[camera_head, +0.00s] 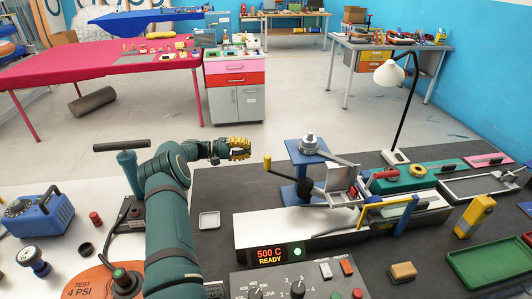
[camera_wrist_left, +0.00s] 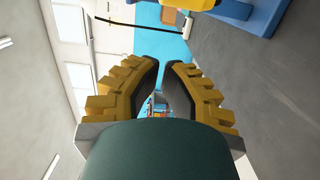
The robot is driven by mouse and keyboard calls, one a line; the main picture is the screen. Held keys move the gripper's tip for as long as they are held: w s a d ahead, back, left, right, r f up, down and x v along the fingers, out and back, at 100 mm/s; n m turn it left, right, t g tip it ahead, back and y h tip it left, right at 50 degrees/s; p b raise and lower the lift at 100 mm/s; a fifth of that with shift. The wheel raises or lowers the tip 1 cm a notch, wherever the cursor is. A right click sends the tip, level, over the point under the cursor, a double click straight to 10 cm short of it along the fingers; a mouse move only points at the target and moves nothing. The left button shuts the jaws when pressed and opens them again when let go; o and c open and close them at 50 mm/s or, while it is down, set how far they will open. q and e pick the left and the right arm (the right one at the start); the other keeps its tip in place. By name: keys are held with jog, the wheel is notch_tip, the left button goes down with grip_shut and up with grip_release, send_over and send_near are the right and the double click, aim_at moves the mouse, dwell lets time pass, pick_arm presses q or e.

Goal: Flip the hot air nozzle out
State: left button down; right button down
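The hot air welder's long white body (camera_head: 285,228) lies on the dark bench mat, with a lit display (camera_head: 268,256) reading "500 C READY". A grey metal assembly (camera_head: 342,183) stands on it and appears to hold the nozzle; the nozzle's exact outline is too small to tell. A black lever with a yellow grip (camera_head: 267,166) rises at its left. My left gripper (camera_head: 244,148) is left of and apart from that grip. In the left wrist view its yellow-backed fingers (camera_wrist_left: 166,64) are apart, with nothing between them. My right gripper is not in view.
A blue stand with a round metal top (camera_head: 308,145) is behind the welder. A desk lamp (camera_head: 392,75) stands at the back right. A knob panel (camera_head: 295,285) is in front. A blue pump (camera_head: 38,215) sits at left.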

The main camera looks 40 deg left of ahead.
pick_arm(q)
jog(key=w+d+p, duration=0.1)
jog(key=w+d, duration=0.2)
jog(key=d, duration=0.4)
jog(key=shift+d, duration=0.2)
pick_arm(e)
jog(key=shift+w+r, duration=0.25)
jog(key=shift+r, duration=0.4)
pick_arm(q)
jog(key=shift+d, duration=0.1)
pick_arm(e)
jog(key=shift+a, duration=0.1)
